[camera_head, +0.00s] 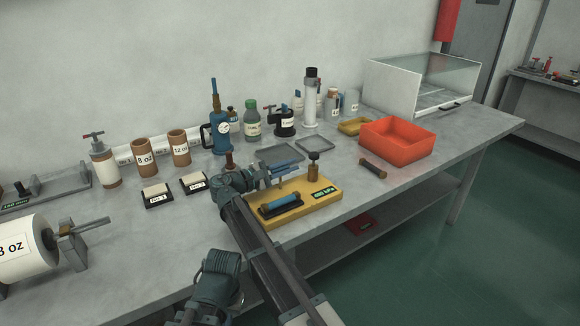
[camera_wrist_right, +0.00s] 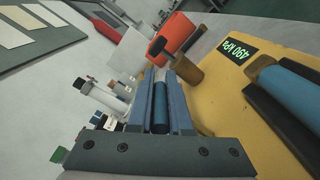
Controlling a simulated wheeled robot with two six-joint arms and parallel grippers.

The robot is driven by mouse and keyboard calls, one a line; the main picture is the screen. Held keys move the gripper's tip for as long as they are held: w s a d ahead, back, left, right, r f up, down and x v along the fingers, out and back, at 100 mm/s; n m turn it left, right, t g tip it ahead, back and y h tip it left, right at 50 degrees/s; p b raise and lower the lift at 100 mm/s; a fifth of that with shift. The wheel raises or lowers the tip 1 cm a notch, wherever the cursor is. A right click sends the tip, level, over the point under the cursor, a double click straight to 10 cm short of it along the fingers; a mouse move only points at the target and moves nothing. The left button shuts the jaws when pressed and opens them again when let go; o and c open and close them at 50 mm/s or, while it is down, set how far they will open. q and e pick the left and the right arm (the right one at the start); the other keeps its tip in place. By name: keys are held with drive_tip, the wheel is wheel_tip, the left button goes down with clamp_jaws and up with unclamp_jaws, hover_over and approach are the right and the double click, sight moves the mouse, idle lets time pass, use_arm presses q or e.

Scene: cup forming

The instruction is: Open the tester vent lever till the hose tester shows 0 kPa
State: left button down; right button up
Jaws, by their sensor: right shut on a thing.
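The yellow hose tester (camera_head: 325,205) stands on the bench, with a blue hose piece (camera_head: 283,202) lying in its dark cradle. Its small display (camera_head: 323,192) is green on black and reads 490 kPa in the right wrist view (camera_wrist_right: 237,52). A brass post with a dark bar across its top (camera_head: 313,168) rises at its back; it also shows ahead of my fingers in the right wrist view (camera_wrist_right: 187,72). My right gripper (camera_head: 292,164) is above the tester's back edge, shut on a blue cylinder (camera_wrist_right: 160,112). I cannot tell what that cylinder joins.
Grey trays (camera_head: 280,154) lie behind the tester. An orange-red bin (camera_head: 397,140) and a dark cylinder with brown ends (camera_head: 373,168) are to the right. Bottles, cups and a blue pump (camera_head: 221,130) stand at the back.

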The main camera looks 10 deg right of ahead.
clamp_jaws()
idle(0.9)
drive_tip(key=shift+s, duration=0.1)
drive_tip(key=shift+s+d+f+m, duration=0.15)
drive_tip(key=shift+s+d+m, duration=0.1)
drive_tip(key=shift+s+m, duration=0.75)
drive_tip(key=shift+s+d+f+m+b, duration=0.2)
drive_tip(key=shift+s+m+b, duration=0.1)
drive_tip(key=shift+m, duration=0.55)
drive_tip(key=shift+s+d+f+m+b, duration=0.15)
drive_tip(key=shift+s+m, duration=0.2)
drive_tip(key=shift+m, duration=0.45)
drive_tip(key=shift+s+d+f+m+b, duration=0.1)
drive_tip(key=shift+s+f+m+b, duration=0.15)
drive_tip(key=shift+m, duration=0.6)
drive_tip(key=o, duration=0.6)
unclamp_jaws()
